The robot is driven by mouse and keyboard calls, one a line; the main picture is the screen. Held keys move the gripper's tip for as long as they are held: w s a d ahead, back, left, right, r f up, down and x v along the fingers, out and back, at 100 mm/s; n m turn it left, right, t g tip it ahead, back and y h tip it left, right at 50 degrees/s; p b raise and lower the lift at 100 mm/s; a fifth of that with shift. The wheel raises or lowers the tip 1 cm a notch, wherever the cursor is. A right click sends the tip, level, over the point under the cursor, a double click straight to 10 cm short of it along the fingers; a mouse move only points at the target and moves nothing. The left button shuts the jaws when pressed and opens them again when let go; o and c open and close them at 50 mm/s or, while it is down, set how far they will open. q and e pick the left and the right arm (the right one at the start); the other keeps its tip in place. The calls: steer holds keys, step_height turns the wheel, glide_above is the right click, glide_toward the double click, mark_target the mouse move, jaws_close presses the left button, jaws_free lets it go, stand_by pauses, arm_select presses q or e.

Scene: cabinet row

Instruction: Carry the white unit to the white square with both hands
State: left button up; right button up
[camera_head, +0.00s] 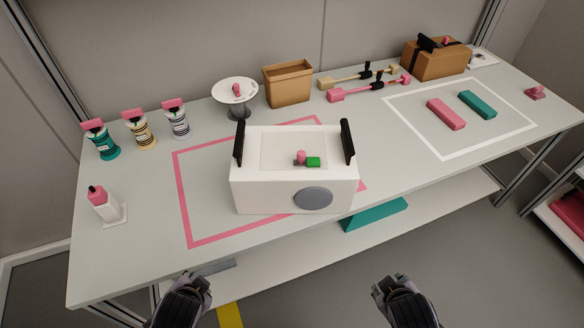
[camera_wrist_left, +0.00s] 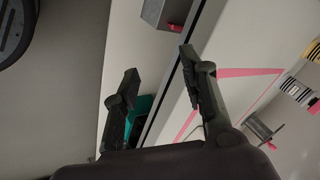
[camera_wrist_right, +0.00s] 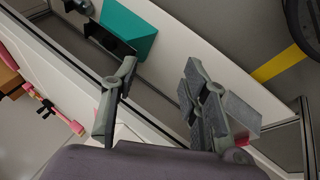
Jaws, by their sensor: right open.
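The white unit (camera_head: 265,195) is a white box with a grey disc on its front. It stands on the table inside a pink outlined square (camera_head: 181,197). Two upright black handles rise at its left (camera_head: 239,143) and right (camera_head: 347,141). A pink piece and a green block (camera_head: 313,162) lie on its top. The white square (camera_head: 490,143) is an outline at the right of the table. A pink block (camera_head: 446,114) and a teal block (camera_head: 478,104) lie inside it. My left gripper (camera_head: 195,283) and right gripper (camera_head: 390,286) are open and empty, before the table's front edge, apart from the unit.
Several pink-topped bottles (camera_head: 139,128) stand at the left. A cake-stand-like dish (camera_head: 236,90), a brown bin (camera_head: 288,84), two clamp-like tools (camera_head: 368,88) and a brown box (camera_head: 436,62) line the back. A teal object (camera_head: 375,214) sits on the lower shelf.

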arm_select(q)
step_height(320, 180, up, 6)
steer(key=w+a+m+t+y, duration=0.1)
steer(key=w+m, duration=0.1)
arm_select(e)
steer(key=w+r+n+t+h, duration=0.2)
steer(key=w+r+n+t, duration=0.6)
steer(key=r+n, duration=0.45)
arm_select(q)
steer(key=m+t+h, duration=0.3)
steer(key=m+t, duration=0.8)
steer(key=m, duration=1.5)
glide_toward(240, 147)
steer(key=s+f, duration=0.2)
steer(key=s, duration=0.3)
steer(key=shift+w+f, duration=0.1)
steer(key=shift+f, duration=0.1)
arm_select(e)
steer(key=w+a+r+n+t+y, duration=0.2)
steer(key=a+r+n, duration=0.1)
steer(key=n, duration=0.4)
steer(key=w+a+r+n+t+y, duration=0.1)
steer(key=a+r+n+t+y, duration=0.1)
steer(key=a+n, duration=0.4)
steer(key=shift+w+r+n+y, duration=0.3)
steer(key=shift+w+r+n, duration=0.15)
steer(key=shift+n, duration=0.3)
